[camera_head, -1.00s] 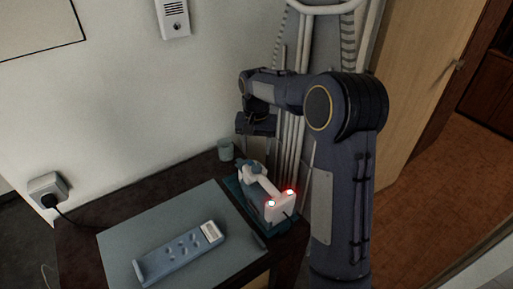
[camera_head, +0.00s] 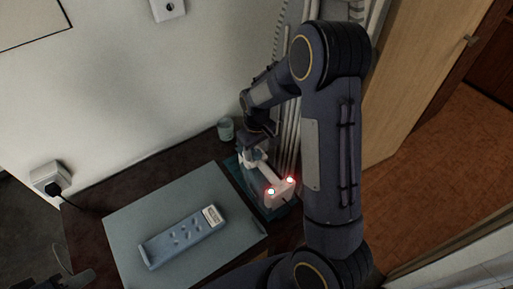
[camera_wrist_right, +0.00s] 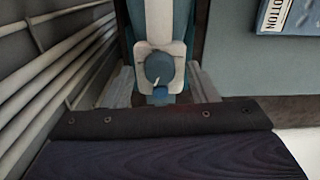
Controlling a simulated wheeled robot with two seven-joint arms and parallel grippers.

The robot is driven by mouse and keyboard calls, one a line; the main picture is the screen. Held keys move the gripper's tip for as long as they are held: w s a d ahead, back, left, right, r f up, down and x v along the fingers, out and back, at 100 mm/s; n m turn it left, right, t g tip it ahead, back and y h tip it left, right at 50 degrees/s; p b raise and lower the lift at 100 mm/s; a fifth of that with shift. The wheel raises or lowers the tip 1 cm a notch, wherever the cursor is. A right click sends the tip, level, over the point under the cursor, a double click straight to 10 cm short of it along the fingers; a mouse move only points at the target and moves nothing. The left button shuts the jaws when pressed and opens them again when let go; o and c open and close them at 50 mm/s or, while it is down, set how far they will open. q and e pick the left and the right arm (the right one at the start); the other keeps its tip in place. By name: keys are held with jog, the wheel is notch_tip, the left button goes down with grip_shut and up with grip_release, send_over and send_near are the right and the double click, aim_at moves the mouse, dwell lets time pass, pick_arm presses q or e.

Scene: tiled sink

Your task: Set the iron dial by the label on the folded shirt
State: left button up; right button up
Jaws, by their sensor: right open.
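The iron (camera_head: 280,188), white and blue-green with two lit red lamps at its near end, rests on a teal base (camera_head: 292,212) at the board's right. In the right wrist view, its round blue dial (camera_wrist_right: 160,67) has a small white mark near its lower edge. My right gripper (camera_head: 256,146) is over the iron's far end. Its open fingers (camera_wrist_right: 163,90) stand either side of the dial, apart from it. The folded blue shirt (camera_head: 172,246) lies on the board with a white label (camera_head: 212,217). The wrist view shows "COTTON" on a blue piece (camera_wrist_right: 284,17).
A grey-blue board (camera_head: 130,215) covers much of the dark table (camera_head: 85,215). A small cup (camera_head: 225,129) stands behind the iron. A plugged-in cord hangs at the left wall. A dark shape, perhaps my left gripper, shows at bottom left.

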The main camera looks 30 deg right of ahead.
jog(key=shift+f, duration=0.2)
jog(key=c, duration=1)
jog(key=m+b, duration=0.1)
jog(key=m, duration=0.2)
jog(key=shift+r+m, duration=0.1)
jog(key=shift+m, duration=2.1)
